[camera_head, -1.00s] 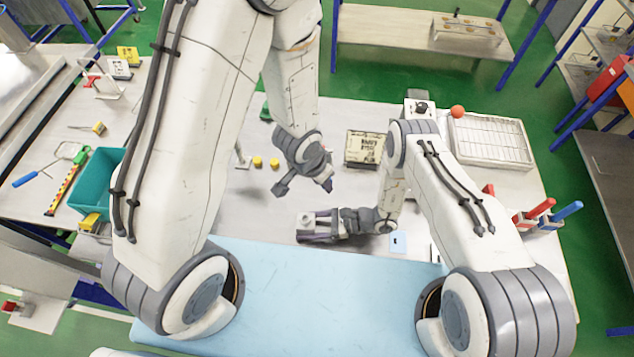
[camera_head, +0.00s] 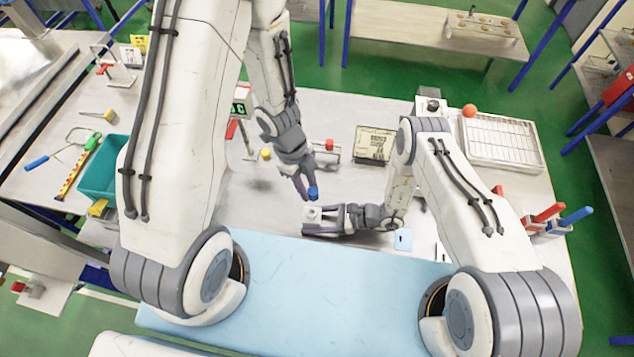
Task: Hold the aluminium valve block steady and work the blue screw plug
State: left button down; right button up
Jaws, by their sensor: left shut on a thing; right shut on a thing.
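The aluminium valve block (camera_head: 312,214) is a small light grey block low in the middle of the bench. My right gripper (camera_head: 322,219) comes in from the right and is shut on it. The blue screw plug (camera_head: 313,193) shows just above the block in the picture. My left gripper (camera_head: 309,188) points down from above and is shut on the plug. I cannot tell whether the plug touches the block. The block's top is partly in view, and its lower part is hidden by my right gripper's fingers.
A black and cream box (camera_head: 374,143) and a white wire-grid tray (camera_head: 502,143) stand behind on the right. A teal bin (camera_head: 98,170) is at left. Red- and blue-handled tools (camera_head: 560,219) stand at right. A light blue mat (camera_head: 300,290) lies in front, clear.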

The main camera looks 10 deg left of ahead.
pick_arm(q)
jog(key=shift+a, duration=0.15)
jog(key=shift+f, duration=0.1)
jog(key=shift+f, duration=2.85)
jog(key=shift+f, duration=1.3)
jog(key=shift+m, duration=0.3)
jog(key=m, duration=0.2)
jog(key=m+g, duration=0.1)
jog(key=m, duration=0.1)
jog(key=m+y, duration=0.1)
jog(key=m, duration=0.1)
jog(key=shift+w+d, duration=0.25)
jog(key=shift+d, duration=0.05)
jog(key=shift+m+g+y, duration=0.3)
jog(key=shift+m, duration=0.6)
jog(key=m, duration=0.2)
jog(key=m+y, duration=0.1)
jog(key=m, duration=0.1)
jog(key=shift+w+d, duration=0.15)
jog(key=shift+d, duration=0.15)
